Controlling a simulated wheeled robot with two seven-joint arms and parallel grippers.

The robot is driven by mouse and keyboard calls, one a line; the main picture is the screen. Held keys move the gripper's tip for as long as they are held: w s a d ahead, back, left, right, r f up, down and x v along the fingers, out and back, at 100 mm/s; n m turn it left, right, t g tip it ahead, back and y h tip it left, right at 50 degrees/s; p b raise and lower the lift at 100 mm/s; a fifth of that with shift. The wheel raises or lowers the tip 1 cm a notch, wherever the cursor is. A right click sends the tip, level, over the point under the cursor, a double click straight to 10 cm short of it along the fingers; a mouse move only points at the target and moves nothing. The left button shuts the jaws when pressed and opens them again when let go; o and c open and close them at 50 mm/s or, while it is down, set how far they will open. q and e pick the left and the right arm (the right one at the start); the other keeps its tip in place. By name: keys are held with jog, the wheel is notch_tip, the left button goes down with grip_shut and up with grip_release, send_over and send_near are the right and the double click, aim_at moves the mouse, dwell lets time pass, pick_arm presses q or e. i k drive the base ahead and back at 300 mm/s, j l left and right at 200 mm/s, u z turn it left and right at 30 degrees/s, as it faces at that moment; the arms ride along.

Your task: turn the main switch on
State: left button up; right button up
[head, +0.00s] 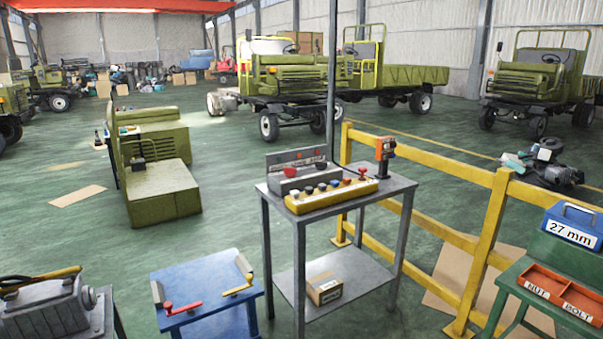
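A yellow control box (330,196) with a row of dark, red and pale knobs sits on a grey metal stand. A small red-tipped lever (362,173) stands upright near its right end. Behind the box is a grey housing (296,162) with a sign plate whose lettering is too small to read surely; a red knob (290,171) shows at its front. I cannot tell which of these is the main switch, or its position. An orange and black device (385,150) stands at the stand's back right. Neither of my grippers is in view.
The grey stand (346,266) has a lower shelf holding a cardboard box (325,288). A blue table (210,285) with red and yellow handles is left of it. A yellow railing (440,237) runs behind and right. A green bench (510,290) holds a red tray (553,290) and blue box (572,226).

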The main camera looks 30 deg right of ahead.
aim_at(289, 172)
jog(key=i+l, duration=0.5)
jog(key=i+l+u, duration=0.1)
jog(key=i+l, duration=0.35)
jog(key=i, duration=0.25)
